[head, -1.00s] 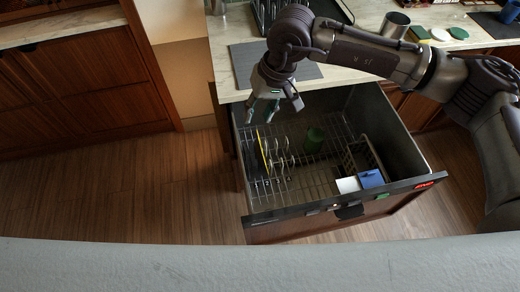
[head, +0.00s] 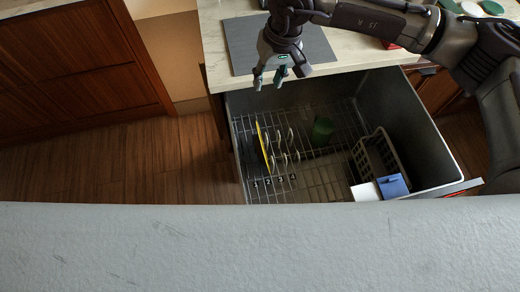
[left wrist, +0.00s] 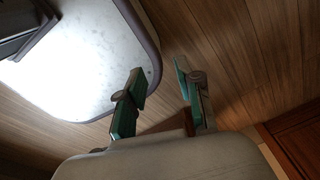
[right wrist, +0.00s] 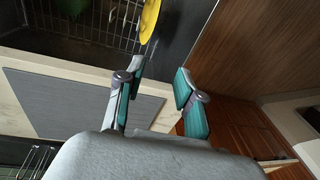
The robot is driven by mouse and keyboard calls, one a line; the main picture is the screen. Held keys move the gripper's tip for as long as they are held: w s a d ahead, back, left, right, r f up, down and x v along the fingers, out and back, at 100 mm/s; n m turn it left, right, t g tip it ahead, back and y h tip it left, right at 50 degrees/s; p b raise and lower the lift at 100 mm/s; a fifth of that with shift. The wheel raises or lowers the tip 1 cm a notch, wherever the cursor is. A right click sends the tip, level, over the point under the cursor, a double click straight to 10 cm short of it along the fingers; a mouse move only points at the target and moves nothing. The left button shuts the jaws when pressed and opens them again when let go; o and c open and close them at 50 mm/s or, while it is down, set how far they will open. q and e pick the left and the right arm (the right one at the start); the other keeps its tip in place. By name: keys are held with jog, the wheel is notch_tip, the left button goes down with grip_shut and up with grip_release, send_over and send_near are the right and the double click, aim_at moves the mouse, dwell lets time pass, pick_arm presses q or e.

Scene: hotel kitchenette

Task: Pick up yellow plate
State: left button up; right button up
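The yellow plate (head: 262,146) stands on edge in the wire rack of the open drawer, at the rack's left side. It also shows in the right wrist view (right wrist: 149,18), beyond the fingertips and cut by the top edge. My right gripper (head: 269,82) is open and empty above the drawer's back edge, apart from the plate and behind it. Its fingers (right wrist: 157,80) are spread in the right wrist view. My left gripper (left wrist: 155,90) is open and empty, with floor beyond it; it is not in the head view.
The drawer rack (head: 318,178) also holds a green cup (head: 322,130) and a grey basket (head: 374,156). A white block (head: 366,191) and a blue block (head: 392,185) are at the front right. A grey mat (head: 243,46) lies on the counter (head: 213,62).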

jog(key=b, duration=1.2)
send_near(259, 136)
jog(key=shift+w+a+f+p, duration=0.15)
jog(key=shift+a+f+p, duration=0.15)
jog(key=shift+f, duration=1.45)
jog(key=shift+w+a+f+p, duration=0.15)
jog(key=shift+a+f+p, duration=0.1)
jog(key=shift+f, duration=1.5)
jog(key=shift+w+a+f+p, duration=0.15)
jog(key=shift+a+f+p, duration=0.15)
jog(key=shift+f, duration=1.5)
grip_shut()
jog(key=shift+r, duration=0.1)
